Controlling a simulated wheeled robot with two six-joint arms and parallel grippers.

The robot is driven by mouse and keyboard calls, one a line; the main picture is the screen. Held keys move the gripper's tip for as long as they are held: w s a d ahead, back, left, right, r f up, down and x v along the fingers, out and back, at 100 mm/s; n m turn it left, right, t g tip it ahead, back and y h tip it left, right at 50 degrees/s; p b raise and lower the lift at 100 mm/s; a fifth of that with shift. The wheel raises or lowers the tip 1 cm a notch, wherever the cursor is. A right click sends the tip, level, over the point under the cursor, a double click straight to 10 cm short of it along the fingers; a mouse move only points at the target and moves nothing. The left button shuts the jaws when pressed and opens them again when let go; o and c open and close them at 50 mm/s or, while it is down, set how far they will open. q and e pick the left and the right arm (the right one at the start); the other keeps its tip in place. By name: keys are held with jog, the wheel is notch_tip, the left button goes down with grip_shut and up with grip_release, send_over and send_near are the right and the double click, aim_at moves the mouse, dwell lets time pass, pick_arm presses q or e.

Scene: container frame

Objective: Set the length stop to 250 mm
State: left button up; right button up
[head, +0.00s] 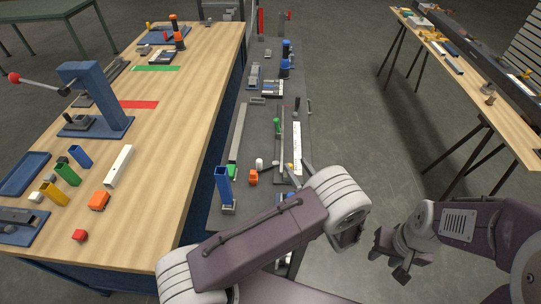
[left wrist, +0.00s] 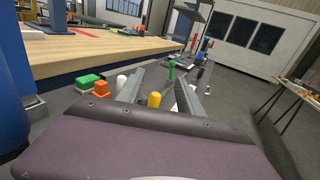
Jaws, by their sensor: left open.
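A white scale strip (head: 297,147) lies along a grey rail (head: 281,150) on the dark narrow bench. A green-handled part (head: 277,126) stands by the rail and also shows in the left wrist view (left wrist: 171,70). The scale marks and the stop's setting are too small to read. My left gripper (left wrist: 161,74) is open, its two fingers apart and reaching toward the rail area. A yellow rounded piece (left wrist: 155,100) shows between the fingers; I cannot tell whether they touch it. In the head view my forearm hides much of this gripper. My right gripper (head: 390,264) hangs empty, fingers apart, over the floor.
An orange block (head: 254,177), a white piece (head: 259,163) and a tall blue holder (head: 224,190) stand close left of the rail. The wooden workbench (head: 185,105) with a blue press is further left. A wooden side table (head: 480,100) is at right. Floor between is clear.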

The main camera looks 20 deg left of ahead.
pick_arm(q)
jog(key=f+b, duration=0.2)
jog(key=d+f+b, duration=0.1)
jog(key=f+b, duration=0.2)
jog(key=shift+s+f, duration=0.2)
jog(key=shift+f, duration=0.15)
jog(key=shift+w+a+f, duration=0.1)
jog(key=shift+a+f, duration=0.1)
jog(key=shift+f, duration=0.05)
jog(key=shift+a, duration=0.1)
jog(key=shift+w+a+r, duration=0.25)
jog(key=shift+w+r, duration=0.05)
jog(key=p+x, duration=0.1)
jog(key=x, duration=0.6)
jog(key=shift+w+a, duration=0.3)
jog(key=shift+w, duration=0.1)
pick_arm(e)
jog(key=f, duration=0.5)
jog(key=shift+s+d+f, duration=0.1)
jog(key=shift+s+d, duration=0.1)
jog(key=shift+d, duration=0.2)
pick_arm(q)
jog(key=shift+c, duration=0.2)
jog(key=shift+f, duration=0.1)
grip_shut()
